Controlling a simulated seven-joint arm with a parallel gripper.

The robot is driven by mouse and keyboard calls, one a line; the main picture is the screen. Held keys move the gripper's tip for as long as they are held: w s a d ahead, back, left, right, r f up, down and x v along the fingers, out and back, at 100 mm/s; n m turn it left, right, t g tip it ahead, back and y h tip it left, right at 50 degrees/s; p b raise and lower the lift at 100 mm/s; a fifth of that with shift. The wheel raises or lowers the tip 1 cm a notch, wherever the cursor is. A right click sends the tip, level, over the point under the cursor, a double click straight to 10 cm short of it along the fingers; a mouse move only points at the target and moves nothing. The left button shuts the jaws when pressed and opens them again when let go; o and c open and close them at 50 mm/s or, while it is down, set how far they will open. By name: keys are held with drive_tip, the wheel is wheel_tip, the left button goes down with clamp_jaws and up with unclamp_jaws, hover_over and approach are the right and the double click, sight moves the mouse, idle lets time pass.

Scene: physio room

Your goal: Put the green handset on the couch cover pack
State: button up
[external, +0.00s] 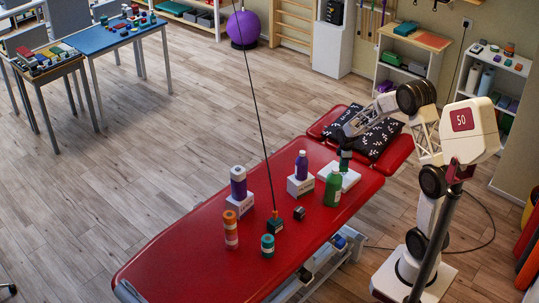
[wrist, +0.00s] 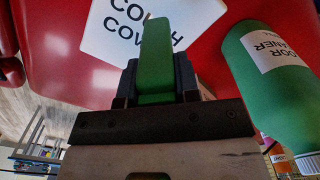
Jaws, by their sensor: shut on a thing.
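The green handset (wrist: 156,55) is held between the fingers of my gripper (wrist: 155,90) in the wrist view, its long body sticking out past them. My gripper (external: 347,146) shows in the external view at the far end of the red couch, with the dark green handset (external: 346,160) below it. The white couch cover pack (wrist: 105,42) lies behind the handset in the wrist view, its lettering partly covered. In the external view the pack (external: 351,180) lies on the couch under the handset. I cannot tell whether the handset touches it.
A green cleaner bottle (external: 333,188) stands close beside the pack; it also shows in the wrist view (wrist: 270,80). A patterned pillow (external: 372,135) lies behind. A cord (external: 258,115) hangs down to a small green block (external: 275,225).

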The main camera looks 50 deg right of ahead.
drive_tip(key=shift+w+d+f, duration=0.1)
drive_tip(key=shift+w+d, duration=0.2)
drive_tip(key=shift+w, duration=0.4)
drive_tip(key=shift+w+d, duration=0.3)
drive_tip(key=shift+w, duration=0.4)
drive_tip(key=shift+f, duration=1.75)
drive_tip(key=shift+f, duration=0.15)
drive_tip(key=o, duration=1)
drive_tip(key=shift+r, duration=6.15)
